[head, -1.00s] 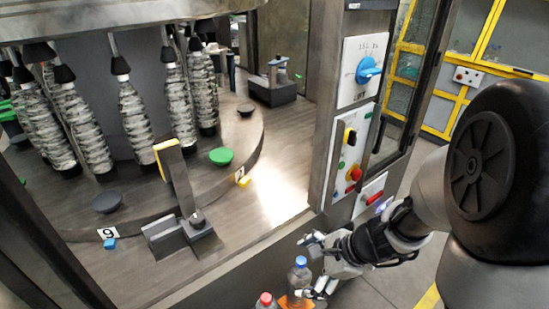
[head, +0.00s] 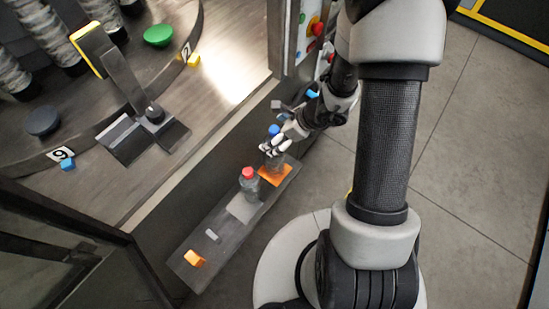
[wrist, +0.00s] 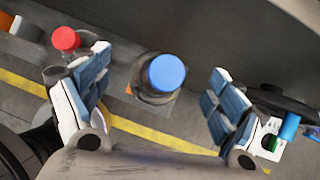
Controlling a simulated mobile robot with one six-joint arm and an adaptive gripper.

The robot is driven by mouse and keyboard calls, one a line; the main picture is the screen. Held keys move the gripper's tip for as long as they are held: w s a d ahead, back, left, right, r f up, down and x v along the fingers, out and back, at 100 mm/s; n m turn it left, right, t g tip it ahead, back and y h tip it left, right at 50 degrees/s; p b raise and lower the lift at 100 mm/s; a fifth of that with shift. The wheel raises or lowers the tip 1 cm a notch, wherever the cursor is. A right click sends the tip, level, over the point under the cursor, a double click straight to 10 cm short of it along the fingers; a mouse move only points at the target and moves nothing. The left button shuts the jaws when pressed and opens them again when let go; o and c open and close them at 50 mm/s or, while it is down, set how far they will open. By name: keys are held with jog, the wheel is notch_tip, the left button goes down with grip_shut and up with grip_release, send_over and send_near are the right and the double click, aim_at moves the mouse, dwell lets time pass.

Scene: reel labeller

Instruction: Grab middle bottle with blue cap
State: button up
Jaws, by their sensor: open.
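The bottle with the blue cap (head: 274,131) stands on an orange patch of the narrow ledge, partly hidden by my gripper (head: 277,147) in the head view. In the wrist view its blue cap (wrist: 166,73) is seen from above, between my two spread fingers, with gaps on both sides. My gripper is open and holds nothing. A bottle with a red cap (head: 248,180) stands on the ledge nearer the camera; its cap also shows at the upper left of the wrist view (wrist: 66,39), beyond the left finger.
The dark ledge (head: 228,222) runs along the machine's lower wall and carries a small orange block (head: 194,258) at its near end. The machine table (head: 195,118) rises beside it. A blue part (wrist: 290,126) lies right of my right finger. Open floor lies to the right.

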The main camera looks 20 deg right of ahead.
aim_at(268, 138)
jog(key=b+x, duration=0.2)
jog(key=x, duration=0.4)
jog(key=shift+r, duration=0.1)
jog(key=shift+c, duration=0.4)
grip_shut()
dwell(0.8)
